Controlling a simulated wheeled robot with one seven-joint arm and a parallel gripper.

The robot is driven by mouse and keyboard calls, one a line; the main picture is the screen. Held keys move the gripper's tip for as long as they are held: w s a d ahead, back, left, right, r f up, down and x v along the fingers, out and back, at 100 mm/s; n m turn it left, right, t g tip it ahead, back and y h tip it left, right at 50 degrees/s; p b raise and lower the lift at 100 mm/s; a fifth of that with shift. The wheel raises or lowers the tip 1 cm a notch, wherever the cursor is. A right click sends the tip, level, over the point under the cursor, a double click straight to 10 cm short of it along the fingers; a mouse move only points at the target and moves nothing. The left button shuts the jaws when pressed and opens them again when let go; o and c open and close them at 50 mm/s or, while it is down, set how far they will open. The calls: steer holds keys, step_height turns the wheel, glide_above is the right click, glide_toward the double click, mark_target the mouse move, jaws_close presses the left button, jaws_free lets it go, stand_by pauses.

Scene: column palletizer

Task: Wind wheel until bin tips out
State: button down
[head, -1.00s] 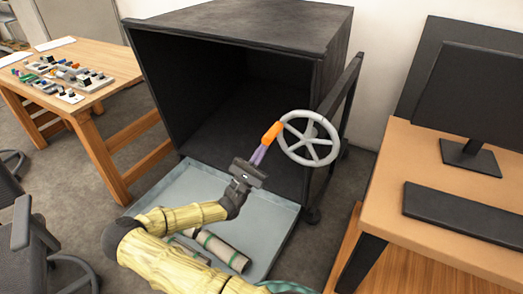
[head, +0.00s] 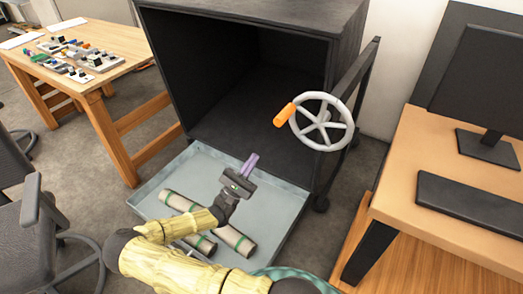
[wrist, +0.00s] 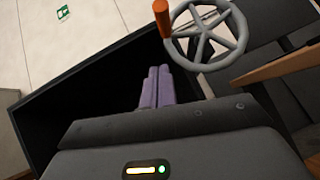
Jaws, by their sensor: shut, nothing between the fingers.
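The grey spoked wheel (head: 322,121) is mounted on the right side of the black bin (head: 349,22). Its orange handle (head: 284,115) sits at the left of the rim. The bin is tipped with its open mouth facing me and its inside looks empty. My gripper (head: 251,160) is shut and empty, below and left of the handle and apart from it. In the wrist view the purple fingers (wrist: 157,70) are together, with the wheel (wrist: 204,35) and orange handle (wrist: 162,18) beyond them.
A grey tray (head: 150,197) lies on the floor under the bin mouth with rolled cylinders (head: 233,239) in it. A desk with a monitor (head: 478,90) stands at right. A wooden table (head: 97,80) and office chairs (head: 40,225) are at left.

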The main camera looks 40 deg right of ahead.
steer(key=shift+a+f, duration=0.5)
steer(key=shift+s+g, duration=0.1)
steer(key=shift+g, duration=0.2)
steer(key=s+a+f+m+g+y, duration=0.1)
steer(key=s+f+m+g+y, duration=0.2)
steer(key=s+m+g+y, duration=0.35)
steer(key=s+a+f+m+g+y, duration=0.25)
steer(key=s+m+g+y, duration=0.2)
steer(key=s+y, duration=0.45)
steer(key=w+a+r+m+t+y, duration=0.3)
steer(key=a+r+t+y, duration=0.7)
steer(key=a, duration=0.4)
steer(key=shift+w+a+r+m+y, duration=0.4)
steer(key=shift+r+m, duration=0.2)
steer(key=shift+r, duration=0.3)
